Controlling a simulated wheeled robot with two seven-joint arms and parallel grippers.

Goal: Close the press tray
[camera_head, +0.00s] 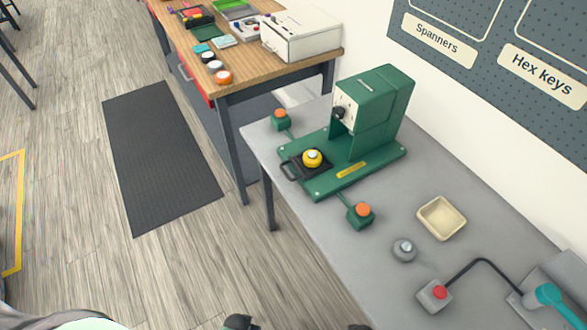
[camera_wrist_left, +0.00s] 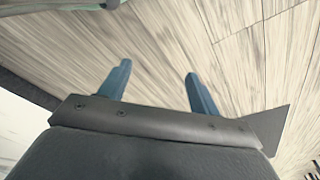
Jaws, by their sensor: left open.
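The green press (camera_head: 378,108) stands on the grey bench in the head view. Its black tray (camera_head: 322,171) sits out on the left part of the green base (camera_head: 375,160), clear of the press head, with its looped handle (camera_head: 290,172) toward the left. A yellow round piece (camera_head: 312,158) with a pale centre is on the tray. My left gripper (camera_wrist_left: 157,67) shows in the left wrist view with two blue fingers apart and nothing between them. It is over the wood floor, away from the tray. My right gripper is not seen.
Green boxes with orange buttons (camera_head: 281,119) (camera_head: 362,210) flank the press. A cream dish (camera_head: 441,218), a grey knob (camera_head: 404,249) and a red-button box (camera_head: 436,294) are on the grey bench (camera_head: 330,250). A wooden table (camera_head: 240,85) stands behind.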

